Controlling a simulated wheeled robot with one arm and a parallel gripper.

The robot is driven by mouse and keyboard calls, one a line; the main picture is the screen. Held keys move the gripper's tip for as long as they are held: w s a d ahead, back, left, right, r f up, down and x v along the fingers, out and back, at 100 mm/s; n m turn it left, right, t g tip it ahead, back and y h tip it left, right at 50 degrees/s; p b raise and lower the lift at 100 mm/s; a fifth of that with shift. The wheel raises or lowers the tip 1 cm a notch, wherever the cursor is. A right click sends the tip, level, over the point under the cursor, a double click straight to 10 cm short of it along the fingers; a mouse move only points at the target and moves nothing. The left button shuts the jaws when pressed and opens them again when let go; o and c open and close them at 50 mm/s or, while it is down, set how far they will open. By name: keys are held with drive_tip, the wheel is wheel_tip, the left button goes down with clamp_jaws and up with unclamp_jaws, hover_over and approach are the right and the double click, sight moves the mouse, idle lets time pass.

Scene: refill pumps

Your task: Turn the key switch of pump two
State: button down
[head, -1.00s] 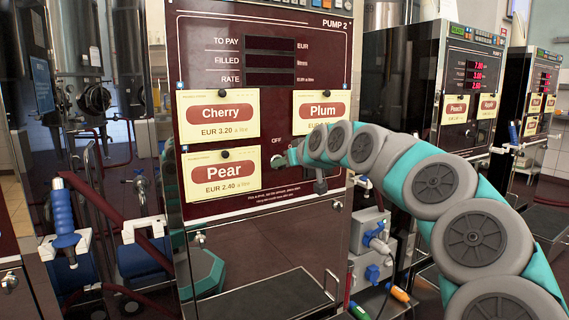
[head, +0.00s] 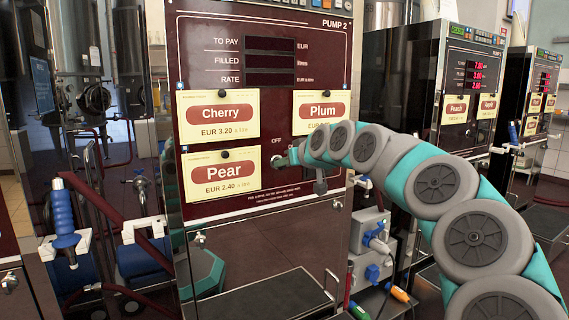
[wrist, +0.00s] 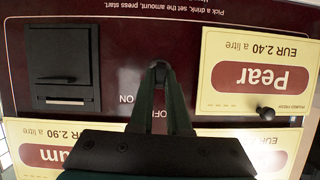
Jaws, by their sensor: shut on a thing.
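Pump two (head: 262,25) has a dark red front panel with blank displays. Its key switch (head: 277,161) sits low on the panel, under the word OFF, beside the Pear card. My gripper (head: 291,158) is at the switch, reaching in from the right. In the wrist view, which is upside down, my gripper's two long fingers (wrist: 159,70) come together at the panel, shut on the key. The fingers hide most of the key, so its angle cannot be told. The words ON and part of OFF show beside the fingers.
Cards for Cherry (head: 218,113), Plum (head: 320,110) and Pear (head: 222,174) surround the switch. A black slot unit (wrist: 63,67) is on the panel in the wrist view. Another pump (head: 470,80) with lit displays stands to the right. A blue nozzle (head: 63,215) hangs at left.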

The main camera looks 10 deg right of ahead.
drive_tip(key=m+y, duration=0.1)
drive_tip(key=m, duration=0.1)
drive_tip(key=m+y, duration=0.2)
drive_tip(key=m, duration=0.1)
drive_tip(key=m+y+p, duration=0.1)
drive_tip(key=m+y, duration=0.1)
drive_tip(key=m, duration=0.1)
drive_tip(key=shift+w+d+f, duration=0.1)
drive_tip(key=shift+d+f, duration=0.15)
drive_tip(key=shift+d, duration=0.1)
idle(0.6)
drive_tip(key=c, duration=0.9)
unclamp_jaws()
drive_tip(key=shift+d, duration=0.1)
drive_tip(key=b+v, duration=0.1)
drive_tip(key=v, duration=0.6)
drive_tip(key=shift+s+d, duration=0.2)
drive_tip(key=shift+s, duration=0.05)
